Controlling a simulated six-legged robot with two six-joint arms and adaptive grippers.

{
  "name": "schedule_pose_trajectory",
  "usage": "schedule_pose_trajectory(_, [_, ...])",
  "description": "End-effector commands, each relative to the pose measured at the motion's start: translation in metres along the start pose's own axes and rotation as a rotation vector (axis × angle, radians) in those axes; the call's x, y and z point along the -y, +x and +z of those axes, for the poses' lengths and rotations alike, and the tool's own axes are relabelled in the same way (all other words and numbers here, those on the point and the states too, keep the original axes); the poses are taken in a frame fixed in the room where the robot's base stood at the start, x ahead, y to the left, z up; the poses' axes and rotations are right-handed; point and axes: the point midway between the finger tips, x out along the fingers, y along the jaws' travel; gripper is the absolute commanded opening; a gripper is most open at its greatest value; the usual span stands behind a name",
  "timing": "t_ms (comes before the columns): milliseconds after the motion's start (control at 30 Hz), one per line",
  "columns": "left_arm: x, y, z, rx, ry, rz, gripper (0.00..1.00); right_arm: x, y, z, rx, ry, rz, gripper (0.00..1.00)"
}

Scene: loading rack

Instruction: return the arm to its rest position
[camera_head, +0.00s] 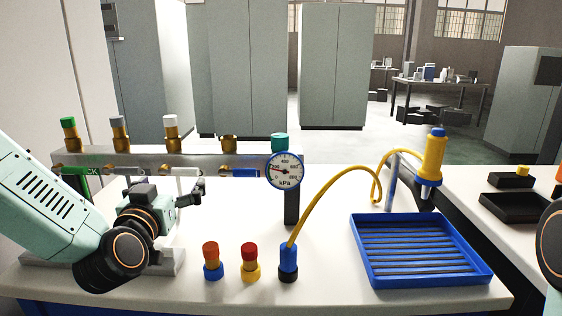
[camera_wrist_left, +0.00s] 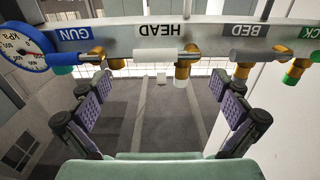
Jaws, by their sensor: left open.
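My left arm comes in from the left in the head view, and its gripper (camera_head: 192,194) hangs in front of the manifold rack (camera_head: 200,158), above the white table. In the left wrist view my left gripper (camera_wrist_left: 163,100) has its two padded fingers wide apart, with nothing between them. A white-handled valve (camera_wrist_left: 158,54) lies beyond the gap between the fingers. Part of my right arm shows at the right edge of the head view; its gripper does not show.
A pressure gauge (camera_head: 285,170) sits at the rack's right end. Red-capped fittings (camera_head: 211,262) and a blue hose connector (camera_head: 288,262) stand on the table front. A yellow hose (camera_head: 330,180) runs to a yellow gun (camera_head: 432,158). A blue slatted tray (camera_head: 372,268) lies right.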

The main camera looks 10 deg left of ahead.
Motion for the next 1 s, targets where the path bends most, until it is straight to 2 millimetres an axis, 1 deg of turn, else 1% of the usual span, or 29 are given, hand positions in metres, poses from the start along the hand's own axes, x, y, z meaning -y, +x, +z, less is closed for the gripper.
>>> schedule_pose_trajectory(200, [0.000,0.035,0.000,-0.002,0.005,0.000,1.00,0.000,0.000,0.000,0.000,0.000,0.000,0.40])
schedule_pose_trajectory(400, [-0.001,0.063,0.000,-0.002,0.003,0.001,1.00,0.000,0.000,0.000,0.000,0.000,0.000,0.40])
schedule_pose_trajectory(600, [-0.001,0.061,0.005,0.000,0.088,0.001,1.00,0.000,0.006,0.000,0.000,0.000,0.000,0.40])
schedule_pose_trajectory(733, [0.000,0.056,0.004,0.000,0.087,0.001,1.00,0.000,0.004,0.000,0.000,0.000,0.000,0.40])
schedule_pose_trajectory(1000, [0.000,0.055,0.004,0.000,0.088,0.001,1.00,0.000,0.004,0.000,0.000,0.000,0.000,0.40])
